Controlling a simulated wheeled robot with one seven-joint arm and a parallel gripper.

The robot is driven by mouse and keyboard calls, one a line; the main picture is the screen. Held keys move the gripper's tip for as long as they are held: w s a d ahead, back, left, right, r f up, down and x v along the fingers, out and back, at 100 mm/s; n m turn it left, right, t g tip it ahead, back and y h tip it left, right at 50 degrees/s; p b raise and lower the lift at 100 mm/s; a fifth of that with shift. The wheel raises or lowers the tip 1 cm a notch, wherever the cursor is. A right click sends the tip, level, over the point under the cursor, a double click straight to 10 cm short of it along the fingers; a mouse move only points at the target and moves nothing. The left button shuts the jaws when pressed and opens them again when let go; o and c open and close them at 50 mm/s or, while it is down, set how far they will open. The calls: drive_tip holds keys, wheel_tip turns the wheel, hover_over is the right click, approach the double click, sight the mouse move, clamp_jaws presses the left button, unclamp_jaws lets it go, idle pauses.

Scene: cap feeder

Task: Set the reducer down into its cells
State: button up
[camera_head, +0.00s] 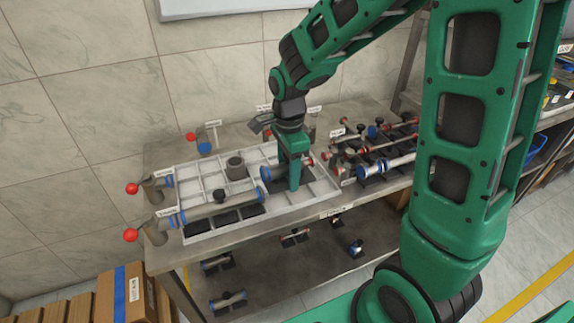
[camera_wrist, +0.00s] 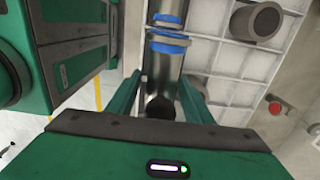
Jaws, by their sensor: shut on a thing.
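My gripper (camera_head: 293,184) points down over the right part of the white cell tray (camera_head: 318,191). It is shut on the reducer (camera_head: 267,174), a grey metal piece with a blue band at its left end. In the wrist view the reducer (camera_wrist: 160,72) lies between the fingers (camera_wrist: 158,96), with a dark round opening nearest the palm. The tray's cells (camera_wrist: 226,62) show to its right there. The fingers partly hide the reducer, and I cannot tell whether it touches the tray.
A long grey pipe (camera_head: 207,211) with blue bands lies along the tray's front left, in line with the reducer. A short grey cylinder (camera_head: 236,168) stands in the tray. Red-knobbed fittings (camera_head: 400,141) crowd the right side of the table. Several back cells are empty.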

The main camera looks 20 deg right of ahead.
sight(289, 196)
drive_tip(key=shift+s+f, duration=0.1)
drive_tip(key=shift+f, duration=2.6)
drive_tip(key=shift+s+f, duration=0.15)
drive_tip(key=shift+f, duration=0.1)
